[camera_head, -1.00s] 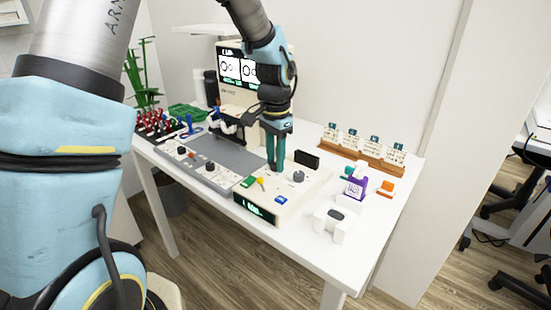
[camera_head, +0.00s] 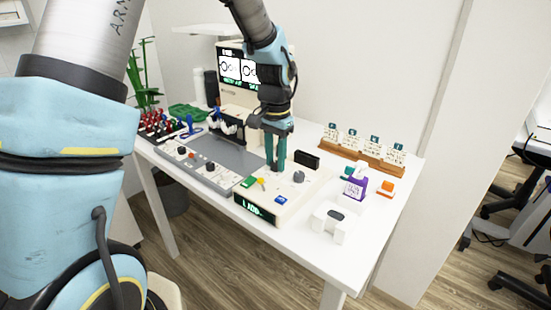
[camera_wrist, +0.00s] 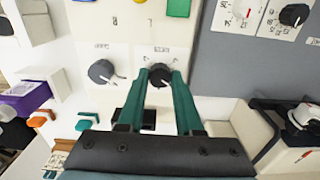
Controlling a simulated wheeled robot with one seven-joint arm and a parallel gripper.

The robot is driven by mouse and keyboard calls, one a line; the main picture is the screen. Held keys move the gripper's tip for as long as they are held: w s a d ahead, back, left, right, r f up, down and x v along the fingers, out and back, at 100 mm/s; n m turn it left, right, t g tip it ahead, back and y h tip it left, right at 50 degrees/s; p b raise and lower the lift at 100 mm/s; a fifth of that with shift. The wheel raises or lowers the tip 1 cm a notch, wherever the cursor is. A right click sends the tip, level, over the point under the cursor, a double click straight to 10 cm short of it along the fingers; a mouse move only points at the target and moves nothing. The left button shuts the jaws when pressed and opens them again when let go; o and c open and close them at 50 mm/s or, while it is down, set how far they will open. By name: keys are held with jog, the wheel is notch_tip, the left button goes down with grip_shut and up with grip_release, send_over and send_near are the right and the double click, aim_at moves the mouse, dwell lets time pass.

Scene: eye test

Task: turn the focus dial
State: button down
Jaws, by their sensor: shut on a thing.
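A cream control box (camera_head: 262,200) stands at the front of the white table, with a green-lit display (camera_head: 257,210) on its front. My gripper (camera_head: 275,166) points straight down over the back left of the box. In the wrist view my gripper (camera_wrist: 160,72) has its two teal fingers on either side of a black dial (camera_wrist: 160,77) and is shut on it. The head view hides this dial behind the fingers. A second dark dial (camera_head: 299,176) stands free to the right; the wrist view also shows it (camera_wrist: 101,72). The dial labels are too small to read.
A grey panel (camera_head: 228,163) with several knobs lies left of the box. A black block (camera_head: 306,160) stands close behind the free dial. A monitor (camera_head: 239,68) stands at the back. A wooden card rack (camera_head: 362,158) and a purple stand (camera_head: 354,187) are to the right.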

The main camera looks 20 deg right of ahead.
aim_at(275, 163)
jog(key=n, duration=0.6)
jog(key=shift+p, duration=0.4)
jog(key=shift+n, duration=0.3)
jog(key=c, duration=0.6)
grip_release()
notch_tip(275, 163, up, 11)
jog(key=shift+f+b, duration=0.1)
jog(key=shift+b, duration=0.5)
